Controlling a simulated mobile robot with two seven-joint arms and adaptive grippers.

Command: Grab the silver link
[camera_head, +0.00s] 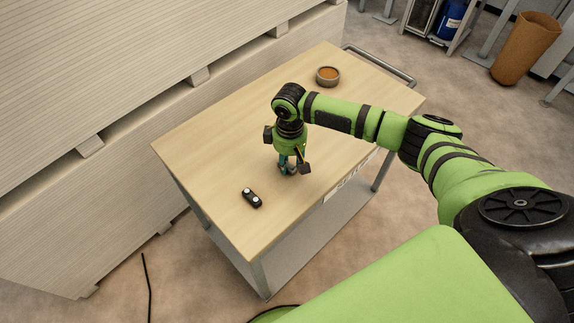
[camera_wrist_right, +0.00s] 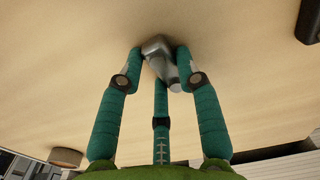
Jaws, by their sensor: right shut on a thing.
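The silver link (camera_wrist_right: 162,62) is a small grey metal piece in the right wrist view, between the teal fingers of my right gripper (camera_wrist_right: 163,66). The fingers are shut on it, one on each side and a third from below in the picture. In the head view my right gripper (camera_head: 287,168) points down at the wooden cart top, and its fingers hide most of the link. I cannot tell whether the link still touches the cart top. My left gripper is not in view.
A black object with two white round spots (camera_head: 252,198) lies on the cart top (camera_head: 205,150) near its front left. A bowl with orange contents (camera_head: 328,76) stands at the back. Stacked pale boards (camera_head: 100,140) stand left of the cart.

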